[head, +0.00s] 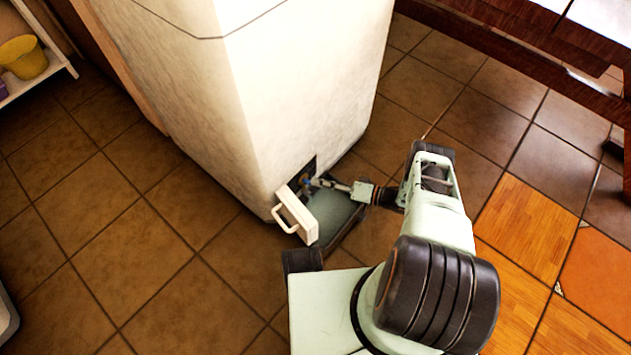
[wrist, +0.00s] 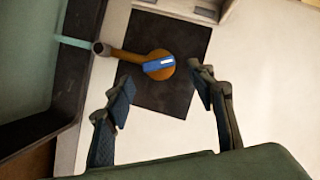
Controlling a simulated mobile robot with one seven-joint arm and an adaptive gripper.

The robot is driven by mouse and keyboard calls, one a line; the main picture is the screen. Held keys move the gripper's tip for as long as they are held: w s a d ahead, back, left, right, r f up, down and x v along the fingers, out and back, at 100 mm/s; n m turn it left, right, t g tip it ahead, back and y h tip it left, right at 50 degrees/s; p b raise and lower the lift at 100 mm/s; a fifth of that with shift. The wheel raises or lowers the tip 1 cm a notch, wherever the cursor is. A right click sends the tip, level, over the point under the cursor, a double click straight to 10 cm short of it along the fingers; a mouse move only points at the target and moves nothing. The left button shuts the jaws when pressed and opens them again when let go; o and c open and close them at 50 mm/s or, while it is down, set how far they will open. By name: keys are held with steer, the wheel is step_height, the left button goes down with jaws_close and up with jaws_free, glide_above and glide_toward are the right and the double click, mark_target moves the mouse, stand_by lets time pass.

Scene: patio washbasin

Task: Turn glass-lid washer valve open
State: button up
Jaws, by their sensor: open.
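The tall white washer (head: 300,80) stands with a dark recess low on its corner side. In the wrist view the valve has a brass-coloured body (wrist: 154,55) with a blue handle (wrist: 159,64) in front of the dark square recess (wrist: 182,92). A brass spout runs left from it to a dark round end. My gripper (wrist: 162,84) is open and empty, its two fingers apart on either side below the handle, not visibly touching it. In the head view my gripper (head: 322,183) reaches the recess from the right; the valve is small and partly hidden there.
A white hatch with a loop handle (head: 297,217) stands out beside the recess, close to my gripper. A dark wooden table (head: 500,45) stands at the upper right. A shelf with a yellow pot (head: 23,57) is at the upper left. The tiled floor at left is clear.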

steer(key=v, duration=0.9)
steer(key=shift+c, duration=0.2)
steer(key=shift+r, duration=0.1)
steer(key=shift+c, duration=1.3)
steer(key=w+a+r+n+g+h+p, duration=0.1)
steer(key=p, duration=0.1)
steer(key=w+r+n+g+h+p, duration=0.1)
steer(key=n+g+p, duration=0.1)
steer(key=a+r+n+g+h+p, duration=0.1)
steer(key=g+p, duration=0.1)
steer(key=shift+w+a+r+n, duration=0.3)
steer(key=shift+w+n, duration=0.1)
steer(key=c, duration=1)
steer(key=w+r+n+g+h+p, duration=0.1)
steer(key=w+r+n+h+p, duration=0.1)
steer(key=w+r, duration=0.1)
steer(key=w+r+n+g+h+p, duration=0.1)
steer(key=w+r+n+h+p, duration=0.1)
steer(key=w+r+h, duration=0.1)
steer(key=shift+w+a+h, duration=0.2)
steer(key=shift+w+h, duration=0.05)
steer(key=shift+h, duration=0.05)
jaws_close()
steer(key=s+a+b+x, duration=0.1)
steer(key=s+b+x, duration=0.1)
steer(key=x, duration=1.1)
steer(key=shift+r, duration=0.35)
